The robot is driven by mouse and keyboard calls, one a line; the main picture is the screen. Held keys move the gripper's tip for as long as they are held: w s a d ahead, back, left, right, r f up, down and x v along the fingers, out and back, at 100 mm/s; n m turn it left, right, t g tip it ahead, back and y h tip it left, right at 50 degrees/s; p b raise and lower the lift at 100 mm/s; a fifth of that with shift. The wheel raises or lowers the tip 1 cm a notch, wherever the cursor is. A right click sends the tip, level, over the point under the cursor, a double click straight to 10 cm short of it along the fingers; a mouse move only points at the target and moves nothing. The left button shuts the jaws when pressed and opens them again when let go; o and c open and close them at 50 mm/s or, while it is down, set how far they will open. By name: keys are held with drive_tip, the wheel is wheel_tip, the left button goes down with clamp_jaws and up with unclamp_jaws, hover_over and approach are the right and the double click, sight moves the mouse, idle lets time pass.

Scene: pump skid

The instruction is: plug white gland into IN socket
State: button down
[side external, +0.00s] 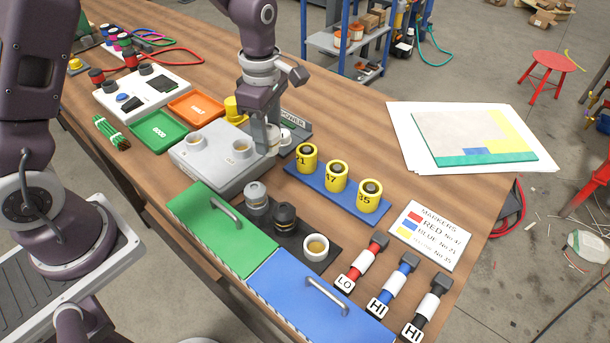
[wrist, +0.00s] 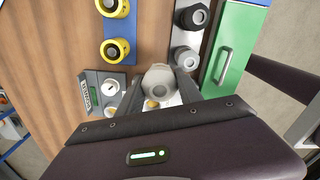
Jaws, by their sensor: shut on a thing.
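The white gland (wrist: 159,77) shows in the wrist view as a pale round piece between my fingers. My gripper (side external: 268,148) is shut on it, low over the right end of the grey socket box (side external: 205,176). In the side view my fingers mostly hide the gland. Two round sockets with tan insides show on the box, a left one (side external: 193,169) and a middle one (side external: 241,148). In the wrist view a tan opening (wrist: 152,104) shows just below the gland. I cannot read an IN label, nor tell whether the gland touches a socket.
A POWER panel (side external: 297,126) with white knobs stands close beside my gripper. In front are a dark tray (side external: 289,252) with grey and black glands and a white ring, and green (side external: 222,230) and blue (side external: 315,300) handled covers. Yellow numbered cups (side external: 336,177) stand to the right.

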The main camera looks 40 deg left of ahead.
drive_tip(key=s+a+r+n, duration=0.1)
drive_tip(key=s+a+n, duration=0.25)
drive_tip(key=a, duration=0.75)
drive_tip(key=s+a+r+n, duration=0.15)
drive_tip(key=a+n, duration=0.25)
drive_tip(key=a, duration=0.7)
drive_tip(key=shift+s+a+f, duration=0.1)
drive_tip(key=shift+s+f, duration=0.05)
drive_tip(key=shift+f, duration=2.9)
drive_tip(key=shift+f, duration=1.7)
drive_tip(key=c, duration=0.7)
unclamp_jaws()
wheel_tip(320, 180, up, 7)
